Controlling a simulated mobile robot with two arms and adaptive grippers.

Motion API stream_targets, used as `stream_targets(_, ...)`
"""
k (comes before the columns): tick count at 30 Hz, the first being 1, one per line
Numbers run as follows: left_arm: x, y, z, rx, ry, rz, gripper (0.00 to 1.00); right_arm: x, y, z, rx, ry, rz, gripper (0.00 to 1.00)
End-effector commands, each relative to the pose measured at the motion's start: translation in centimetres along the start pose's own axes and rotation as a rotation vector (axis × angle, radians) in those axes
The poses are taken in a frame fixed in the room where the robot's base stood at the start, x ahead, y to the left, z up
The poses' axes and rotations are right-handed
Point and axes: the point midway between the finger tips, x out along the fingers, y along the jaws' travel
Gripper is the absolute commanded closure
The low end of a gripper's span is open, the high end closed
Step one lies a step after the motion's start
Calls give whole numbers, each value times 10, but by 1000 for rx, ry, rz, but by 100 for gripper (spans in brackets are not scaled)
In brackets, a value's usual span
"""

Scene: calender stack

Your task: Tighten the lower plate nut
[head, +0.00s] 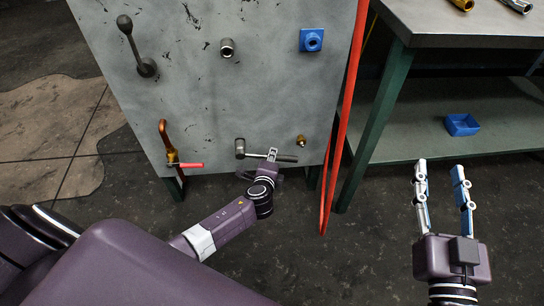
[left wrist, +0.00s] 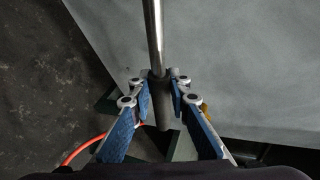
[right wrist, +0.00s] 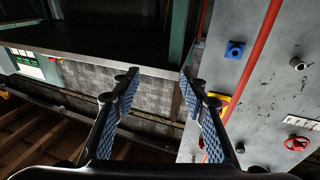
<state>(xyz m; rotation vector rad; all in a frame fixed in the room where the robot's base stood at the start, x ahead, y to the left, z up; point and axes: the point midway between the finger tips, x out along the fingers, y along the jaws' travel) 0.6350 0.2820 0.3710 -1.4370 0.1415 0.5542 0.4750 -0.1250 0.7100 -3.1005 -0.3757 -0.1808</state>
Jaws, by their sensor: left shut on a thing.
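A wrench (head: 285,158) with a steel shaft and dark grip lies nearly level across the lower part of the grey plate (head: 205,95). Its round head (head: 240,147) is at the lower middle of the plate; whatever it covers, including any nut, is hidden. My left gripper (head: 271,155) is shut on the wrench's dark grip. The left wrist view shows the grip (left wrist: 162,100) between the blue finger pads and the steel shaft (left wrist: 153,38) running up beyond them. My right gripper (head: 438,168) is open and empty, right of the plate, in front of the bench.
On the plate are a lever (head: 130,40), a steel fitting (head: 227,47), a blue fitting (head: 311,40), a copper pipe with red-handled valve (head: 185,165) and a small brass fitting (head: 301,141). A red hose (head: 345,110) hangs on its right edge. A bench (head: 455,25) holds a blue bin (head: 462,125) below.

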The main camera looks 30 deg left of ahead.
Motion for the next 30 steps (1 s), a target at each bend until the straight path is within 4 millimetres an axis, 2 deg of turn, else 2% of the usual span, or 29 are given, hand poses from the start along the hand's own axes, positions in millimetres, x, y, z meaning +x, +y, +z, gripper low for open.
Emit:
stream_targets(12, 0, 0, 0, 12, -4, 2, 100, 0, 1, 0, -1, -5, 1, 60)
stream_targets(30, 3, 8, 2, 79, -31, 25, 100, -3, 3, 20, -3, -93, 6, 60)
